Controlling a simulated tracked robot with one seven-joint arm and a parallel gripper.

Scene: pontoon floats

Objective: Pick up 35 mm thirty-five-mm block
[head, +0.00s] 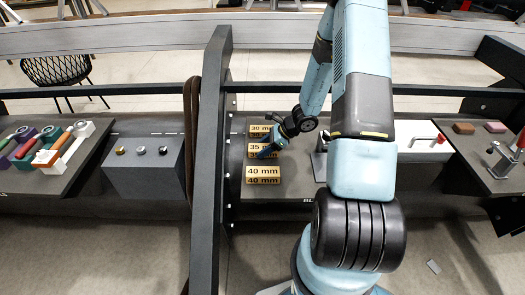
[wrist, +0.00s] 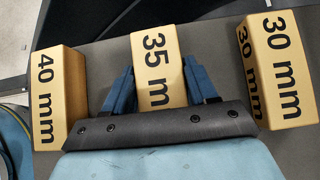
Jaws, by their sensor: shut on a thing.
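The 35 mm block (wrist: 157,62) is a tan wooden block with black lettering, in the middle of the wrist view. My gripper (wrist: 158,90) has its two blue fingers on either side of it, shut on it. In the head view the 35 mm block (head: 257,147) is partly covered by my gripper (head: 268,152). It sits in a row on the dark grey panel, between the 30 mm block (head: 261,129) and the 40 mm block (head: 263,173). I cannot tell whether it is lifted off the panel.
In the wrist view the 40 mm block (wrist: 58,100) stands left and the 30 mm block (wrist: 274,70) right, close beside the fingers. A dark upright post (head: 212,150) is left of the row. A grey box with knobs (head: 143,168) stands further left.

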